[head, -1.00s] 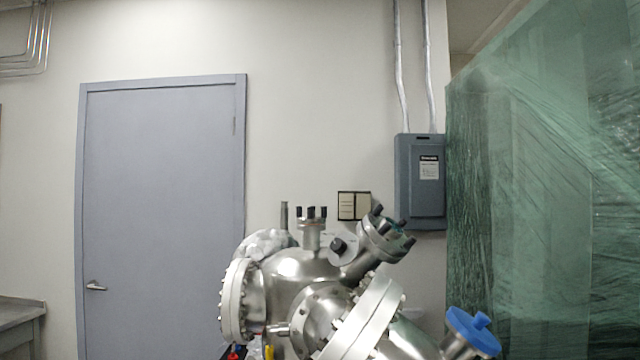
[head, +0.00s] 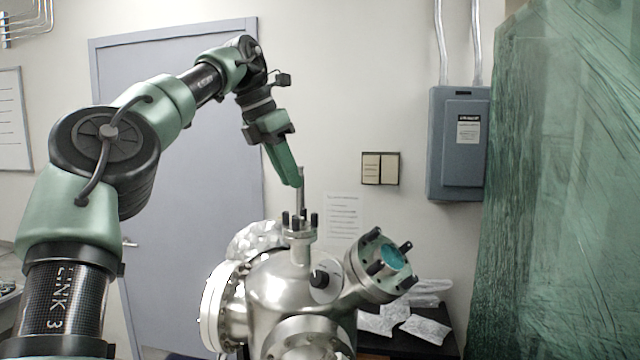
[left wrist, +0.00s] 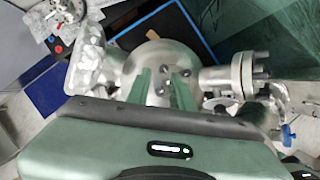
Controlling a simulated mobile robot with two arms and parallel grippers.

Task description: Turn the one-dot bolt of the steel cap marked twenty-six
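The steel chamber (head: 285,285) carries a small upright port whose steel cap (head: 300,236) has several black bolts standing on it. A second, tilted port (head: 372,275) at the right has black bolts around a teal face. No number or dot marks are legible on either. My left gripper (head: 297,184) points down just above the upright cap, in front of or beside a thin metal rod (head: 301,192). In the left wrist view its two green fingers (left wrist: 161,72) are apart, with dark bolts (left wrist: 166,75) showing between and beside them. I see nothing held. My right gripper is out of view.
Crumpled foil (head: 258,240) covers a part behind the chamber. A large flange (head: 222,305) sticks out at the left. A dark table (head: 400,343) with foil packets stands at the right. Green wrapped sheeting (head: 560,180) fills the far right.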

